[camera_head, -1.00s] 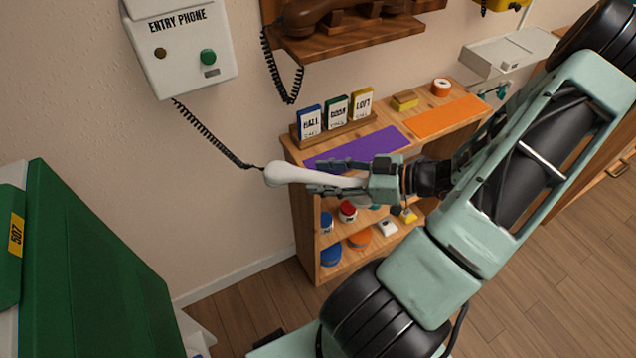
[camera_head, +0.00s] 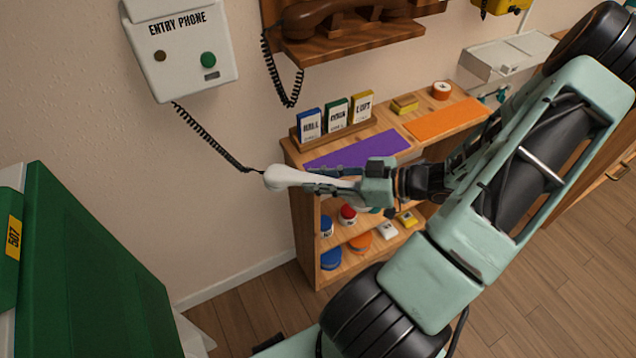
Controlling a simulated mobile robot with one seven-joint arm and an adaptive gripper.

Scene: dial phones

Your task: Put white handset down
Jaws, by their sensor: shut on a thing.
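The white handset (camera_head: 286,177) is held in the air in front of the shelf unit, lying roughly level. My gripper (camera_head: 335,180) is shut on its right part, and the fingers hide some of it. A black coiled cord (camera_head: 212,138) runs from the handset's left end up to the white entry phone (camera_head: 182,82) on the wall. The entry phone has a brown button and a green button. The handset's far end and its contact with the fingers are partly hidden.
The wooden shelf unit (camera_head: 302,215) carries a purple mat (camera_head: 350,152), an orange mat (camera_head: 447,117) and labelled cards (camera_head: 336,116). A brown handset (camera_head: 330,15) rests on a wall shelf above. A green cabinet (camera_head: 90,270) stands at lower left.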

